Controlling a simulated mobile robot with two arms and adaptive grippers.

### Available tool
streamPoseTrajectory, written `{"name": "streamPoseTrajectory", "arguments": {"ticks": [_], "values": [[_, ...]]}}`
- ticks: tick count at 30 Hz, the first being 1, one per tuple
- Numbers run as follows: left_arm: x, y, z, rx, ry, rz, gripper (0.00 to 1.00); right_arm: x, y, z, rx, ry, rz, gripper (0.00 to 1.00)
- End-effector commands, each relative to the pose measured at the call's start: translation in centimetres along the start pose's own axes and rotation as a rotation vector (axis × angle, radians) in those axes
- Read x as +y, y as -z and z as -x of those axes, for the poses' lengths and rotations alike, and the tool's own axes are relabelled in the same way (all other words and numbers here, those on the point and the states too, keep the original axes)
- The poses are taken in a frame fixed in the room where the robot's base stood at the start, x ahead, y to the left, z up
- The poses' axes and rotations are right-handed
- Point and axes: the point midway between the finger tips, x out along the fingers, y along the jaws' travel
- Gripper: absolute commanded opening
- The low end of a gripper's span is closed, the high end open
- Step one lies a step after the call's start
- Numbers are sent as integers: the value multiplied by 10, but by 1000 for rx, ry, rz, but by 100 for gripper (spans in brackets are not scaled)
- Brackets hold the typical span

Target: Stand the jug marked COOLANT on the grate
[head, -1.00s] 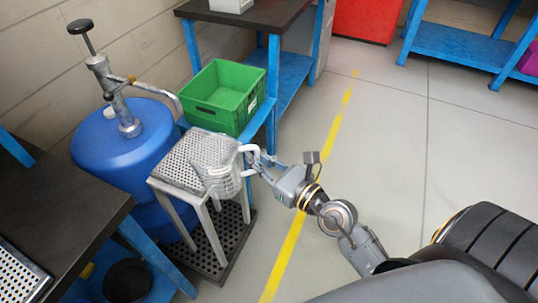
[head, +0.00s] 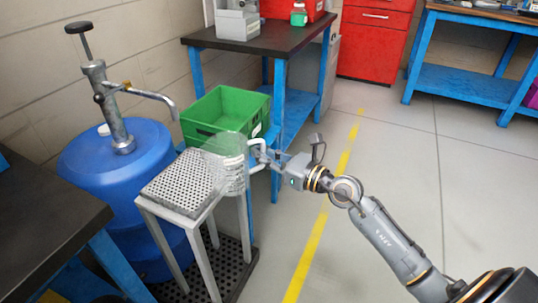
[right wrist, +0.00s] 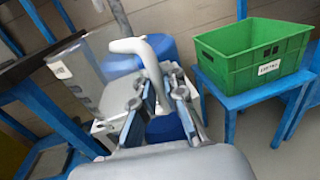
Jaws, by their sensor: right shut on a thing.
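The clear jug (head: 226,158) has a white handle and is roughly upright. Its marking is too small to read. My right gripper (head: 262,157) is shut on the handle from the right side. The grate (head: 178,184) is the perforated top of a grey metal stand. The jug overlaps the grate's right end in the head view; I cannot tell whether its base touches. In the right wrist view the jug (right wrist: 88,82) is left of the fingers, with the handle (right wrist: 146,58) between them. My left gripper is not in view.
A blue drum (head: 120,170) with a hand pump (head: 118,105) stands left of the stand, its spout reaching toward the grate. A green crate (head: 222,112) is just behind. A dark-topped bench (head: 40,215) is at the left. Open floor lies to the right.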

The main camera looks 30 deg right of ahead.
Motion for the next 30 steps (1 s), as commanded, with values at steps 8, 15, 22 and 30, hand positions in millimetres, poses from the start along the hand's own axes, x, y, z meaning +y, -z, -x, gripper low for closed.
{"name": "streamPoseTrajectory", "arguments": {"ticks": [8, 15, 22, 30], "values": [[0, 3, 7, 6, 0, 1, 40, 5, 9, -27, -3, 0, -2, 0], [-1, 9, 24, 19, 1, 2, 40, 8, 15, -50, -2, 1, -1, 0], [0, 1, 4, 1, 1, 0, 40, 12, 17, -72, -2, 1, 0, 0], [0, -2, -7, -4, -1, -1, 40, 17, 21, -99, -3, 1, -1, 0]]}}
